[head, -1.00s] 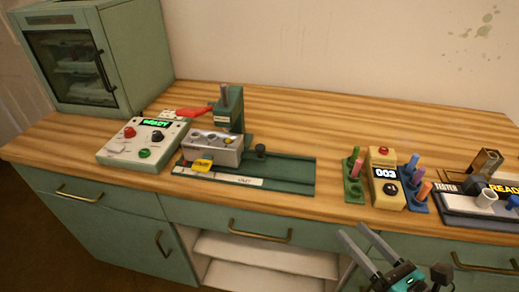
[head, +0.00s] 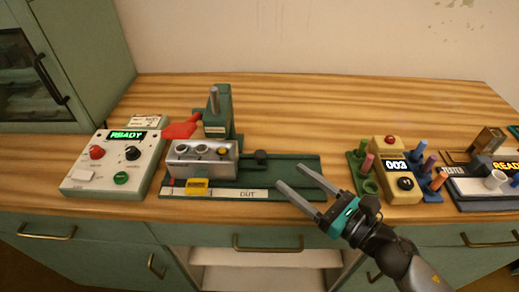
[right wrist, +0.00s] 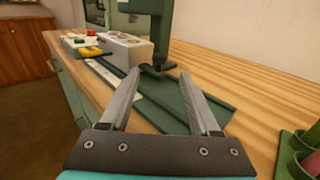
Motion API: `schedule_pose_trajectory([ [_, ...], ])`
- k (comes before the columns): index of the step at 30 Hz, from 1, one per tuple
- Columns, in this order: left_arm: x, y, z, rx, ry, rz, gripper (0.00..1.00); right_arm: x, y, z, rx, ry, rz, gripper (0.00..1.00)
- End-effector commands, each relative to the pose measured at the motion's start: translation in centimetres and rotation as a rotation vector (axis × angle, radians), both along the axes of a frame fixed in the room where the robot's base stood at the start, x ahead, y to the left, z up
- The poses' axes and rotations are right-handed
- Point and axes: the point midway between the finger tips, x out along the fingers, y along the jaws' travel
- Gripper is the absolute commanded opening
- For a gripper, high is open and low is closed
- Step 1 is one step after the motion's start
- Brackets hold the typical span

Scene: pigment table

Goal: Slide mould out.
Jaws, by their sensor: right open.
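The mould (head: 202,160) is a grey metal block with round holes in its top. It sits at the left part of a green slide track (head: 290,165), beside the green press (head: 218,112). A dark knob (head: 261,157) stands to the mould's right; it also shows in the right wrist view (right wrist: 153,71). A yellow tag (head: 197,187) is at the mould's front. My right gripper (head: 291,175) is open and empty, with its fingers pointing left over the track's right end, apart from the knob. In the right wrist view the knob appears between the fingertips. My left gripper is not in view.
A control box (head: 115,165) reading READY stands left of the track, with a red lever (head: 181,128) behind the mould. A yellow counter box (head: 393,150) between peg racks and a tester (head: 470,190) stand at the right.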

Motion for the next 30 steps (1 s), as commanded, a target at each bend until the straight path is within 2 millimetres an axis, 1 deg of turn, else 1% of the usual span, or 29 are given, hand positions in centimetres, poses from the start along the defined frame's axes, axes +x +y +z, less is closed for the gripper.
schedule_pose_trajectory([
  [3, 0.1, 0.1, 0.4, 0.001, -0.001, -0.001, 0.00, 1.3, 1.2, 0.2, 0.001, -0.003, 0.000, 0.63],
  [18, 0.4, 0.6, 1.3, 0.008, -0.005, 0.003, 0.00, 6.4, 6.4, 0.1, 0.001, 0.000, 0.001, 0.63],
  [24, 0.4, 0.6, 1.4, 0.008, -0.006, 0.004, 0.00, 7.5, 7.5, 0.0, 0.000, 0.000, 0.000, 0.63],
  [30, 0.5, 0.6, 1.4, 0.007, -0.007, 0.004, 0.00, 7.7, 7.7, -0.1, -0.001, 0.002, 0.000, 0.63],
])
